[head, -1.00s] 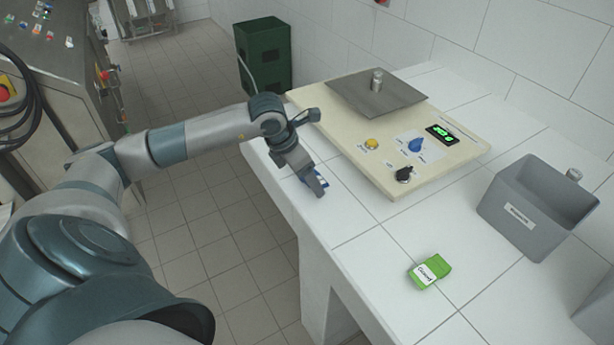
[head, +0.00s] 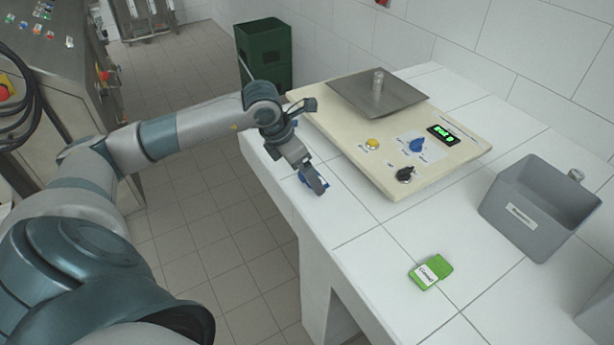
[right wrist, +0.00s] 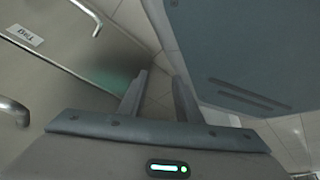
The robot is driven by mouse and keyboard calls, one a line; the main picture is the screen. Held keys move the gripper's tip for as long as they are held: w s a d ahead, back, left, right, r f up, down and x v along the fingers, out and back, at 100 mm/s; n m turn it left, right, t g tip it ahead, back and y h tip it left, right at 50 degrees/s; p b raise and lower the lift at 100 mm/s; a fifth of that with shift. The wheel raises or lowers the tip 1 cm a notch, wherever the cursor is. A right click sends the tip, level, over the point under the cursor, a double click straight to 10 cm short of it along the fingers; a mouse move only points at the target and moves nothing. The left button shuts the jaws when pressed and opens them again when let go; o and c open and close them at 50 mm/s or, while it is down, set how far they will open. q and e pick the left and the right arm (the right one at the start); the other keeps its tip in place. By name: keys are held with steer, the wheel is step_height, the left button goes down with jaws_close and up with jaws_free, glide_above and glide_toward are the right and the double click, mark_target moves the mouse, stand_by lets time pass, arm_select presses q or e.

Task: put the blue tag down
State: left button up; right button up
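The blue tag (head: 304,177) is at the left edge of the white tiled table, with blue showing on both sides of my left gripper's near finger. My left gripper (head: 314,182) points down there and appears shut on the tag. The finger covers most of the tag, and I cannot tell whether its underside touches the table. In the right wrist view my right gripper (right wrist: 158,88) is open, with nothing between its fingers. It is out of the head view.
A cream panel (head: 345,140) with knobs, a lit display and a metal plate (head: 350,95) bearing a small metal cylinder (head: 378,80) lies behind. A green tag (head: 431,272) lies in front. A grey bin (head: 520,215) stands right. The white table (head: 365,240) is clear between.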

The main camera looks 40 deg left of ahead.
arm_select(q)
steer(key=b+v, duration=0.1)
steer(key=v, duration=0.8)
steer(key=shift+r+b, duration=0.15)
steer(key=shift+b, duration=0.15)
arm_select(e)
steer(key=w+a+r+t, duration=0.2)
steer(key=w+a, duration=0.1)
steer(key=w, duration=0.3)
steer(key=shift+r+y, duration=0.2)
steer(key=shift+y, duration=0.2)
arm_select(q)
steer(key=shift+s, duration=0.1)
arm_select(e)
steer(key=shift+s+f, duration=0.2)
steer(key=shift+w+r, duration=0.1)
steer(key=shift+w, duration=0.1)
arm_select(q)
steer(key=shift+c, duration=0.3)
arm_select(e)
steer(key=shift+s, duration=0.1)
